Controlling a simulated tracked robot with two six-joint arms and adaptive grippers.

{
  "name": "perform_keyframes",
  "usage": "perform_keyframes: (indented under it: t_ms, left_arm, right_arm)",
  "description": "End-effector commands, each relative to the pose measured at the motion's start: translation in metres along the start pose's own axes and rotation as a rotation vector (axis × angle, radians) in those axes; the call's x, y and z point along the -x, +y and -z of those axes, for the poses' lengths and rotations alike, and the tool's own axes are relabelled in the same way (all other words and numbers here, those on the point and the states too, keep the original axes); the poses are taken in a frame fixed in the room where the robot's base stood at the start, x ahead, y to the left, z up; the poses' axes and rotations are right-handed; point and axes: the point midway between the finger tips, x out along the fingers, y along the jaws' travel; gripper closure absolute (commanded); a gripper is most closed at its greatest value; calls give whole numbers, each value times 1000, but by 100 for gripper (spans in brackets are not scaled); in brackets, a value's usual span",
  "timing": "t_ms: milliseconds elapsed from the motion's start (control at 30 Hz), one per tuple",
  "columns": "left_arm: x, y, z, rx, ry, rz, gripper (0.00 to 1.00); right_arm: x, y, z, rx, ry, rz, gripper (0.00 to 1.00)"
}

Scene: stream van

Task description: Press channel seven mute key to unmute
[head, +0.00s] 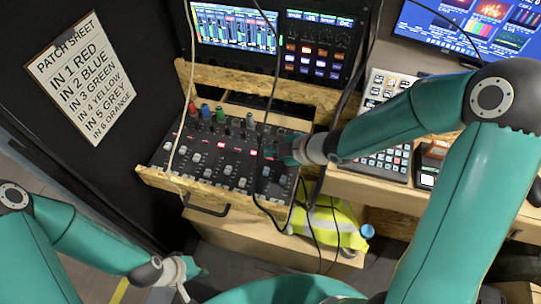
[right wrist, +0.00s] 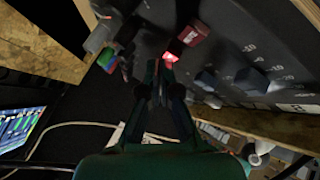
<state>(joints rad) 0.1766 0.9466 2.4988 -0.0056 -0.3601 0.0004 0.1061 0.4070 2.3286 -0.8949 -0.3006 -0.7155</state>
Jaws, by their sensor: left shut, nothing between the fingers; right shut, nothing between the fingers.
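The mixer (head: 213,166) sits in a wooden tray, with rows of knobs and pale fader caps and a few red-lit keys, one of them near its middle (head: 221,145). My right gripper (head: 270,152) is shut and empty, its tips over the right part of the mixer. In the right wrist view the closed fingertips (right wrist: 161,73) are close beside a red-lit key (right wrist: 170,57); I cannot tell whether they touch it. Channel numbers are too small to read, so I cannot tell which key is channel seven's. My left gripper (head: 192,274) is shut and empty, low and away from the mixer.
Coloured plugs (head: 205,111) stand along the mixer's back edge, and dark and pale cables cross it. A yellow hi-vis vest (head: 335,222) lies below right. A keypad panel (head: 392,160) is to the right. A patch sheet (head: 82,77) hangs at left.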

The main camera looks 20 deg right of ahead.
Motion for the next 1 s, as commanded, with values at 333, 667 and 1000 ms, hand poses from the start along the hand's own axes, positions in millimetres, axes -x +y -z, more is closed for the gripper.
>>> perform_keyframes:
  t_ms: [333,667,1000]
  left_arm:
    - [-5,-2,0,0,0,0,100]
    - [3,1,0,0,0,0,100]
    - [8,3,0,0,0,0,100]
  right_arm:
    - [-3,-2,-2,0,0,0,100]
    - [2,2,2,0,0,0,100]
    - [7,5,5,1,0,0,100]
